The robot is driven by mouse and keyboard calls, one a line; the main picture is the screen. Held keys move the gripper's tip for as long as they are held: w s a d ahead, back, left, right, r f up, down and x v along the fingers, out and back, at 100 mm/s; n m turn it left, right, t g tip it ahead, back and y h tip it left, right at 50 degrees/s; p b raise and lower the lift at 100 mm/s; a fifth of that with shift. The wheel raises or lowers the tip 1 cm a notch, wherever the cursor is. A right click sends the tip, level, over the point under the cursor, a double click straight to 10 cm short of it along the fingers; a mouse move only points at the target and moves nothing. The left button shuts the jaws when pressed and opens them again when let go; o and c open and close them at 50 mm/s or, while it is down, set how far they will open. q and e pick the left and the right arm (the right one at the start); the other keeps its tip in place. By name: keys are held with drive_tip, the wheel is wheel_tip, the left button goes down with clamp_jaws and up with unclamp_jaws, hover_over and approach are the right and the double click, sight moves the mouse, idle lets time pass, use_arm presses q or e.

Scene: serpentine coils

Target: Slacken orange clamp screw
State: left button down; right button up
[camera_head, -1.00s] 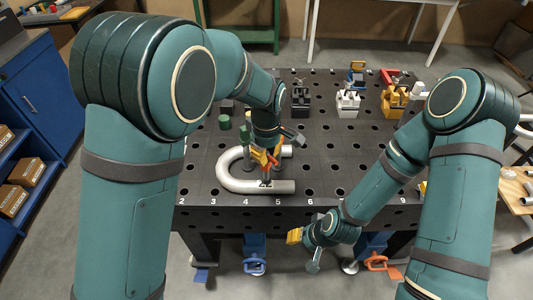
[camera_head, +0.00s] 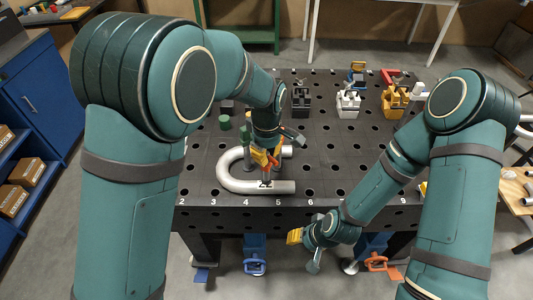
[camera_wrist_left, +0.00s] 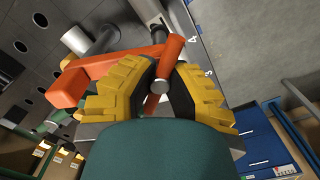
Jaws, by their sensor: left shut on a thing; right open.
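The orange clamp (camera_wrist_left: 90,82) shows in the left wrist view, with its orange screw handle (camera_wrist_left: 171,56) between the yellow fingers of my left gripper (camera_wrist_left: 157,88). My left gripper is shut on this handle; it also shows in the head view (camera_head: 264,162), above the front bend of the tube. The silver U-shaped tube (camera_head: 240,183) lies on the black perforated table (camera_head: 335,175) beneath it. My left arm hides part of the clamp in the head view. My right gripper (camera_head: 293,237) is open and empty in front of the table's front edge.
Black (camera_head: 300,102), white (camera_head: 347,103) and yellow (camera_head: 394,101) clamp fixtures stand at the table's back. The table's middle right is mostly clear.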

sight(267, 153)
use_arm(q)
drive_tip(key=shift+s, duration=0.1)
drive_tip(key=c, duration=0.8)
unclamp_jaws()
drive_tip(key=shift+c, duration=0.2)
wheel_tip(267, 153, up, 12)
drive_tip(key=shift+o, duration=0.2)
